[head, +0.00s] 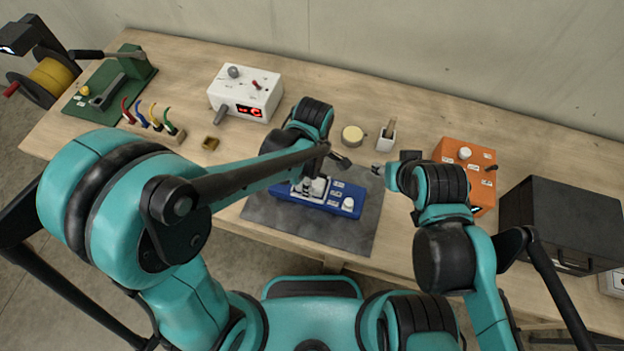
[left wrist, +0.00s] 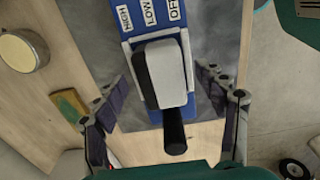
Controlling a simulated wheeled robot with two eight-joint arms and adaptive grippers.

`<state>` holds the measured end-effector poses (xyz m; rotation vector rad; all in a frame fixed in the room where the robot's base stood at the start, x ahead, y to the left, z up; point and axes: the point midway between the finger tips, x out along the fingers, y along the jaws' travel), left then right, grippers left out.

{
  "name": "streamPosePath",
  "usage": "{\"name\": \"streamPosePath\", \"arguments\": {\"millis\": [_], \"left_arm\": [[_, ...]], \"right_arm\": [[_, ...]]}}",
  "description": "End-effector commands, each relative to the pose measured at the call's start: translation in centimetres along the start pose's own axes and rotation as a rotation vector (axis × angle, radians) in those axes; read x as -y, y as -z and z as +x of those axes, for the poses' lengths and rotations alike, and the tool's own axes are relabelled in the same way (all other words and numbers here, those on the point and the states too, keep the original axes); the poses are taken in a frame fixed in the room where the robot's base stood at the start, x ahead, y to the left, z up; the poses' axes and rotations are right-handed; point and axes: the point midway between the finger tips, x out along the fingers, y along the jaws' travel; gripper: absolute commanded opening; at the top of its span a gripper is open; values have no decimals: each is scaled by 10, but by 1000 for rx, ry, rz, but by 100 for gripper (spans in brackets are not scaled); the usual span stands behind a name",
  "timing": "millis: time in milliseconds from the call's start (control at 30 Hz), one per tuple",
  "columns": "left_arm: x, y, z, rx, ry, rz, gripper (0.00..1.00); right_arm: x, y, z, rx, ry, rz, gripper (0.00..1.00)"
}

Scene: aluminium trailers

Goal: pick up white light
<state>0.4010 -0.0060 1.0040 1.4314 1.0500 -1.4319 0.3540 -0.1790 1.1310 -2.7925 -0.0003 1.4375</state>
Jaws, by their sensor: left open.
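A white block with a dark front and a black rod (left wrist: 168,70) sits on the blue box (left wrist: 138,22); I take it to be the white light. In the head view the pale piece (head: 318,187) is on the blue box (head: 328,203), partly covered by my arm. My left gripper (head: 322,172) is over it, open. In the left wrist view the open fingers (left wrist: 163,100) stand on both sides of the block, apart from it. My right gripper (head: 382,171) is to the right of the blue box, small and partly hidden, so its opening is unclear.
The blue box lies on a dark grey mat (head: 262,212). Behind it are a beige round disc (head: 352,136) and a small holder (head: 386,138). A white control box (head: 245,92) stands back left, an orange box (head: 465,172) and black case (head: 562,225) right.

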Motion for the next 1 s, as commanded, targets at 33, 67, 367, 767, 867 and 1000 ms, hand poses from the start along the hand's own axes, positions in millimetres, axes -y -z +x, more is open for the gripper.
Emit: {"name": "streamPosePath", "arguments": {"millis": [33,67,367,767,867,1000], "left_arm": [[0,0,9,0,0,0,72],[0,0,13,0,0,0,72],[0,0,19,0,0,0,72],[0,0,18,0,0,0,14],[0,0,18,0,0,0,14],[0,0,13,0,-1,0,14]], "right_arm": [[0,-2,3,0,0,0,43],[0,-3,4,0,0,0,43],[0,-3,4,0,0,0,43],[0,-3,4,0,0,0,43],[0,-3,4,0,0,0,43],[0,-1,1,0,0,0,43]]}}
